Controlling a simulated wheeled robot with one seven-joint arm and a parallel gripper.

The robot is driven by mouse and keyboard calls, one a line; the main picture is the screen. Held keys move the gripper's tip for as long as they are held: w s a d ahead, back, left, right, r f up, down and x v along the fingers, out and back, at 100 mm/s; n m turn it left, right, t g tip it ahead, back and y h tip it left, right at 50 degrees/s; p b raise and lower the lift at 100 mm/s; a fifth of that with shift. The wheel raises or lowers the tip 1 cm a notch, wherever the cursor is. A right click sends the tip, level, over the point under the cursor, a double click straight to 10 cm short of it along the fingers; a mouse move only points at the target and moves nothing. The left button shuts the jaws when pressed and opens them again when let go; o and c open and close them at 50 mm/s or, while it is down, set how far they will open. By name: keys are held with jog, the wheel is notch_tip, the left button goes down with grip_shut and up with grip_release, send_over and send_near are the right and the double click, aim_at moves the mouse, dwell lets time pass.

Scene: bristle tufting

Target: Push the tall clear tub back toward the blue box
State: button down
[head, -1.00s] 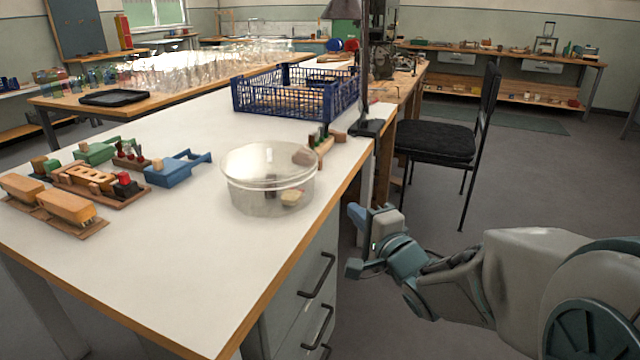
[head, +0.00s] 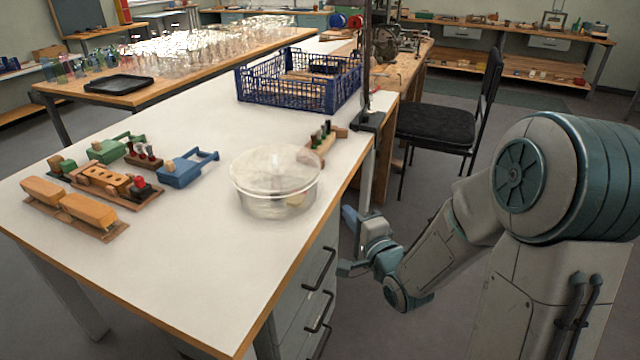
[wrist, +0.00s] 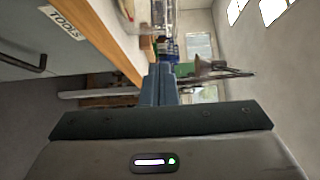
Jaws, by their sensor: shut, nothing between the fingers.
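The clear tub (head: 275,182) is round with a clear lid and stands upright on the white bench top near its right edge. A pale block shows dimly through its wall. The blue box (head: 297,88), an open plastic crate, stands farther back on the same bench, with bare white top between the two. My gripper (head: 346,242) is off the right side of the bench, lower than the tub and apart from it, beside the drawers. In the wrist view my gripper's blue fingers (wrist: 160,82) are together and empty, pointing along the bench edge.
Wooden and coloured tool blocks (head: 100,180) lie on the bench's left. A small rack (head: 323,142) stands just behind the tub at the right edge. A dark post base (head: 370,122) is at the far right edge. Drawer handles (head: 318,270) stick out below.

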aim_at(313, 186)
jog(key=x, duration=0.3)
jog(key=a+x, duration=0.1)
jog(key=x, duration=0.2)
jog(key=s+a+x, duration=0.1)
jog(key=x, duration=0.2)
jog(key=shift+w+a, duration=0.25)
jog(key=shift+a, duration=0.3)
